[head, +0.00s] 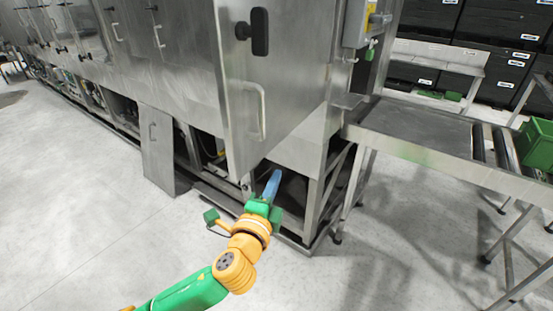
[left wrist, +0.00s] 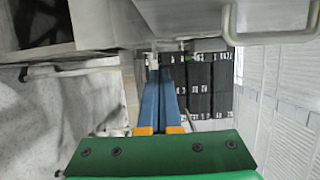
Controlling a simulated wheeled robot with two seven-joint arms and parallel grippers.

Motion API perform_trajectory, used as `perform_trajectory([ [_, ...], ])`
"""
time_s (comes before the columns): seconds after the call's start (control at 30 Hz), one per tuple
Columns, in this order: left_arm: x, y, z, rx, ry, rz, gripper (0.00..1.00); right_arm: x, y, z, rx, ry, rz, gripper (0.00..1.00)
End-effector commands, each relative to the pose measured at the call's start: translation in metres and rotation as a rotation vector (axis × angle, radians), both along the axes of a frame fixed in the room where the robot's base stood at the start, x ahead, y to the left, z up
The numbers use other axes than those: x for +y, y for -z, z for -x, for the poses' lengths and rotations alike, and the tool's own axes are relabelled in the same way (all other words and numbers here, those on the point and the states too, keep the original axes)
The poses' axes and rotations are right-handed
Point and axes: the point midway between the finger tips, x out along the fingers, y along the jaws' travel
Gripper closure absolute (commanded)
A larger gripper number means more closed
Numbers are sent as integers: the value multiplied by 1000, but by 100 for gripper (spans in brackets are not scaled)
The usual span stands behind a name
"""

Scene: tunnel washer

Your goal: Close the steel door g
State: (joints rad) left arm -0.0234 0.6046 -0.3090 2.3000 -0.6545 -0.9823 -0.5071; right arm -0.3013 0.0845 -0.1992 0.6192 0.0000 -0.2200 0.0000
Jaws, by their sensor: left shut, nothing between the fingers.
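A large steel door (head: 285,75) with a black latch (head: 259,32) and a pale bar handle (head: 258,112) stands at an angle at the near corner of the washer. Its free edge faces left. I cannot tell from any label which door is g. My left gripper (head: 273,180) is shut and empty, its blue fingers just below and in front of this door's lower edge. My right gripper is not in view.
A small lower panel (head: 157,150) with a handle stands out from the washer's base, left of my arm. A roller conveyor (head: 440,140) with a green crate (head: 537,143) extends right. Black crates (head: 500,70) are stacked behind. The floor at left is clear.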

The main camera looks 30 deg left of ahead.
Motion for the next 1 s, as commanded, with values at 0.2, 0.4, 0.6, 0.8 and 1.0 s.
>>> perform_trajectory([
  [0.2, 13, -4, -48, 0, -2, 2, 100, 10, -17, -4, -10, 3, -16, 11],
  [0.4, 34, -3, -71, 4, -2, 0, 100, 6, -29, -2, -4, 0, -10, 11],
  [0.6, 55, 0, -70, 3, 0, 4, 100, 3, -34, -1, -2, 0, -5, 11],
  [0.8, 58, 1, -70, 2, 2, 5, 100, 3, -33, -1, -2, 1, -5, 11],
  [1.0, 59, 1, -70, 2, 3, 5, 100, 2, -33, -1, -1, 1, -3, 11],
])
